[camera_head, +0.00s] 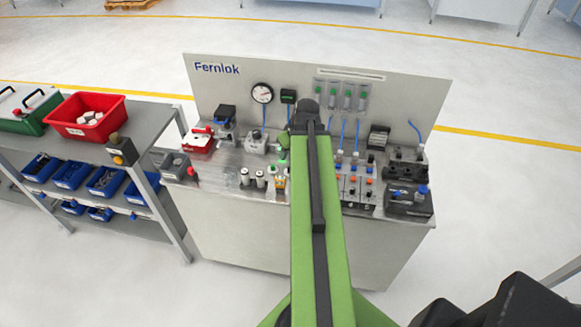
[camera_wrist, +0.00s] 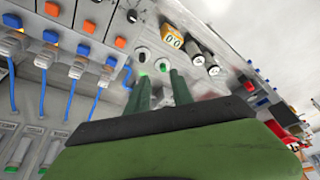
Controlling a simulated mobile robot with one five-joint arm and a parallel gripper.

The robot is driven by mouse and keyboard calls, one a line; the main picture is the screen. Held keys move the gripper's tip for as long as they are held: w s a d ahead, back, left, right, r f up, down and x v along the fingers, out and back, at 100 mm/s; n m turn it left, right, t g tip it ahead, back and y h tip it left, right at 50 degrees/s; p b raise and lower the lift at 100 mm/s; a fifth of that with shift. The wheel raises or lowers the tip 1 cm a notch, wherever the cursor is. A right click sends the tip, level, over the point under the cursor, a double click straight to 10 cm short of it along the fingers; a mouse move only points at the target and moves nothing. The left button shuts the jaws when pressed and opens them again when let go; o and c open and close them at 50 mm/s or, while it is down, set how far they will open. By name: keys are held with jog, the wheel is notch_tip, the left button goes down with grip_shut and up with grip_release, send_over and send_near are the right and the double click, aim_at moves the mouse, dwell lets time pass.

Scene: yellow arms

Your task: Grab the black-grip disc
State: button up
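I cannot make out for certain which thing is the black-grip disc. In the wrist view, a small black knob (camera_wrist: 131,15) stands on the grey bench surface beyond my gripper. My gripper (camera_wrist: 158,78) shows two dark green fingers set apart, with no object clearly held. In the head view, my green arm reaches over the bench (camera_head: 222,172) and hides the gripper and the bench part beneath it.
Two dark-and-white cylinders (camera_wrist: 205,66) and a yellow block (camera_wrist: 172,38) stand close by. Valves with blue hoses (camera_wrist: 78,70) crowd one side. The upright panel (camera_head: 420,100) rises behind the bench. A red bin (camera_head: 85,117) sits on the left shelf.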

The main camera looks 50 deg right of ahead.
jog(key=s+d, duration=0.2)
jog(key=d, duration=0.2)
jog(key=b, duration=1.1)
send_over(289, 168)
jog(key=s, duration=0.3)
jog(key=f, duration=1)
jog(key=shift+a+f, duration=0.25)
jog(key=shift+a, duration=0.15)
jog(key=shift+w+f, duration=0.15)
jog(key=shift+w, duration=0.1)
jog(key=b+x, duration=0.5)
jog(key=shift+w+d, duration=0.15)
jog(key=shift+d, duration=0.15)
grip_shut()
